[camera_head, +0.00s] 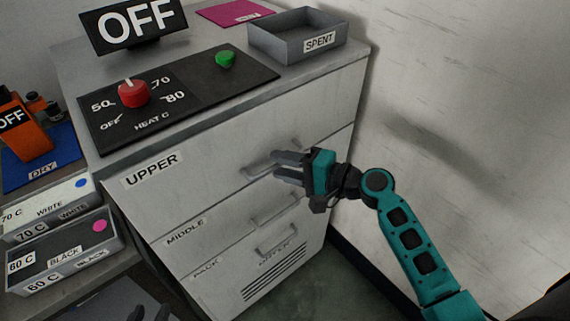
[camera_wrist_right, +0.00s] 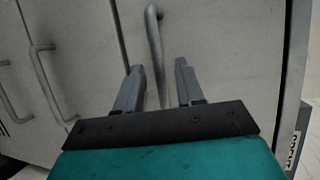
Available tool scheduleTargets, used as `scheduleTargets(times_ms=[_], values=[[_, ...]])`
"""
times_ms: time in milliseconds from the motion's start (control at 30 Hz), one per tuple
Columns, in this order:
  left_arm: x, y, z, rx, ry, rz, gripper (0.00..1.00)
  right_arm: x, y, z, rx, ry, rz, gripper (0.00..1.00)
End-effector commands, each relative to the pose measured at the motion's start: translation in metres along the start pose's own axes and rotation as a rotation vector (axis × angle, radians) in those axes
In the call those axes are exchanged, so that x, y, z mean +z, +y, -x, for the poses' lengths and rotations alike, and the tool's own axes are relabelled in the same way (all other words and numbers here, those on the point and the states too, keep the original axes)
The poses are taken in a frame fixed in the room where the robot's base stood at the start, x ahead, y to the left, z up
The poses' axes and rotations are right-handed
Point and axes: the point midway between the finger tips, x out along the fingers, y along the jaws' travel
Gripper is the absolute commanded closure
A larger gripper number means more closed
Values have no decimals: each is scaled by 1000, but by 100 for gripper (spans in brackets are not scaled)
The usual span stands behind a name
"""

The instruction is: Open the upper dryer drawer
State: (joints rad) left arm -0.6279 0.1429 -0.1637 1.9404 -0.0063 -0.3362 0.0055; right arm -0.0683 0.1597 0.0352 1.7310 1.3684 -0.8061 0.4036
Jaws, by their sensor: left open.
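The upper drawer (camera_head: 200,178), labelled UPPER, is the top drawer of a grey dryer cabinet, and its front looks flush with the cabinet. Its bar handle (camera_head: 258,166) is at the right part of the front. My right gripper (camera_head: 278,164) is at this handle, its fingers pointing left. In the right wrist view the handle (camera_wrist_right: 154,45) runs down between the two fingers of the right gripper (camera_wrist_right: 160,85), with gaps at both sides, so the gripper is open around it. My left gripper (camera_head: 150,313) shows only partly at the bottom left edge, away from the dryer handles.
Below are the middle drawer (camera_head: 205,228) and a lower drawer with a vent, each with a handle. On top are a red heat dial (camera_head: 133,93), a green button (camera_head: 225,58), an OFF sign (camera_head: 135,22) and a SPENT tray (camera_head: 290,52). A wall (camera_head: 470,90) stands at right.

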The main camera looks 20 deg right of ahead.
Motion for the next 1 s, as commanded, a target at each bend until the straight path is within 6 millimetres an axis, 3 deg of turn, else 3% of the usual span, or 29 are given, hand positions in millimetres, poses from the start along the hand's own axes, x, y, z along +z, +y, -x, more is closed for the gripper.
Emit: scheduleTargets(times_ms=[367, 1000], values=[[-3, -1, -1, -2, 5, 0, 57, 0, 0, 0, 0, 0, 0, 99], [-3, -1, -1, -3, 6, 0, 57, 1, 1, 2, 2, 0, 0, 100]])
